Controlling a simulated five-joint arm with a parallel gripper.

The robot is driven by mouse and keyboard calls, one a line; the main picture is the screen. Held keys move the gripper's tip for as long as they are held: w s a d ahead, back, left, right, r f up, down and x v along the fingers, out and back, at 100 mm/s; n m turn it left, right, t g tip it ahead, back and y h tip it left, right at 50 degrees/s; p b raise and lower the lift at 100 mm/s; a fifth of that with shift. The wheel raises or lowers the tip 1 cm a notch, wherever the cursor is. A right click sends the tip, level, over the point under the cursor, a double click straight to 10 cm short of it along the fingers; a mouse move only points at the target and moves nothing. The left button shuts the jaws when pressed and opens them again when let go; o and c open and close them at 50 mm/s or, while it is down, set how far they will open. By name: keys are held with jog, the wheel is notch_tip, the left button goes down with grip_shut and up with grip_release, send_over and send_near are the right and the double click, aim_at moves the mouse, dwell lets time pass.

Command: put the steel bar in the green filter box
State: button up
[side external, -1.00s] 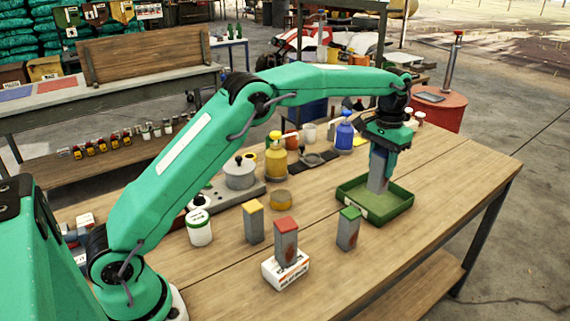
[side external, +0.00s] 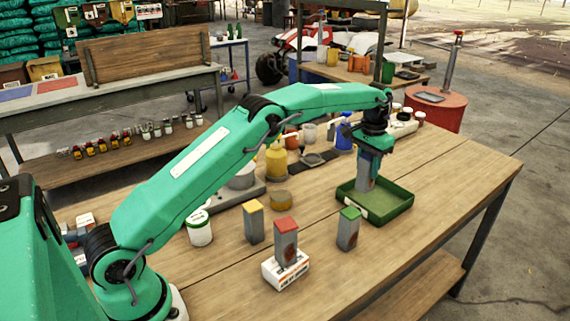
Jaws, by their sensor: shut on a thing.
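The green filter box (side external: 402,212) is a shallow open tray on the right part of the wooden table. My gripper (side external: 369,172) points down over the left back part of the box. It is shut on the grey steel bar (side external: 364,184), which hangs upright below the fingers. The bar's lower end is within the outline of the box, near its left wall. I cannot tell whether it touches the floor of the box. The fingers hide the upper part of the bar.
Grey blocks with yellow (side external: 253,222), red (side external: 286,240) and green (side external: 348,228) tops stand left of the box; the red-topped one is on a white carton (side external: 285,270). A white jar (side external: 199,228) and yellow bottle (side external: 276,160) stand farther left. The table's right end is clear.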

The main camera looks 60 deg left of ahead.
aim_at(366, 177)
jog(key=shift+f, duration=1.5)
jog(key=shift+f, duration=0.6)
jog(key=o, duration=1.2)
jog(key=shift+c, duration=0.2)
notch_tip(366, 177, up, 12)
jog(key=shift+f, duration=0.2)
jog(key=shift+r, duration=0.75)
jog(key=shift+r, duration=0.1)
